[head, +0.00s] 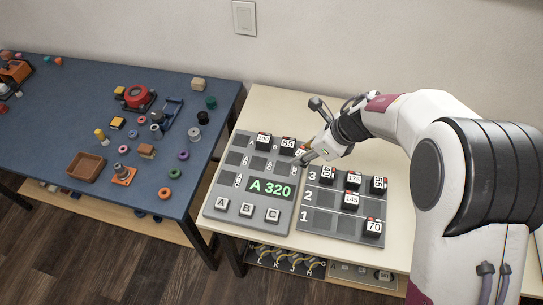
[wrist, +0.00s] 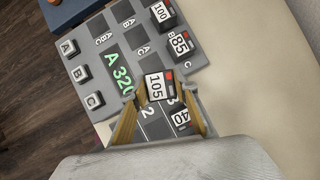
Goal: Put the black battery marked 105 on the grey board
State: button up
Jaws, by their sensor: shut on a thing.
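My gripper (wrist: 160,98) is shut on the black battery marked 105 (wrist: 155,86), its white label and red patch facing the wrist camera. It appears held above the boards, but the exact gap is unclear. In the head view my gripper (head: 307,156) is over the upper right edge of the grey board with the A 320 display (head: 270,188), and the battery is mostly hidden there. Batteries marked 100 (head: 263,140) and 85 (head: 287,144) sit in that board's top row. Other squares on it are empty.
A second grey board (head: 319,209) with rows 1 to 3 lies to the right. It holds several batteries, including 175 (head: 354,181), 145 (head: 350,201) and 70 (head: 373,227). A blue table (head: 55,125) with many small objects stands at left.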

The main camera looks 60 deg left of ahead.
jog(key=w+d, duration=0.4)
jog(key=w+d+r, duration=0.1)
jog(key=w+d, duration=0.2)
jog(key=w, duration=0.1)
jog(key=w+d, duration=0.4)
jog(key=shift+d+r, duration=0.35)
jog(key=s+d+r+n+g+h, duration=0.1)
jog(key=d+n, duration=0.2)
jog(key=d, duration=0.5)
jog(key=shift+g, duration=0.3)
jog(key=shift+f, duration=0.15)
jog(key=shift+f, duration=4.3)
jog(key=shift+f, duration=0.5)
jog(key=o, duration=1.2)
jog(key=shift+o, duration=0.2)
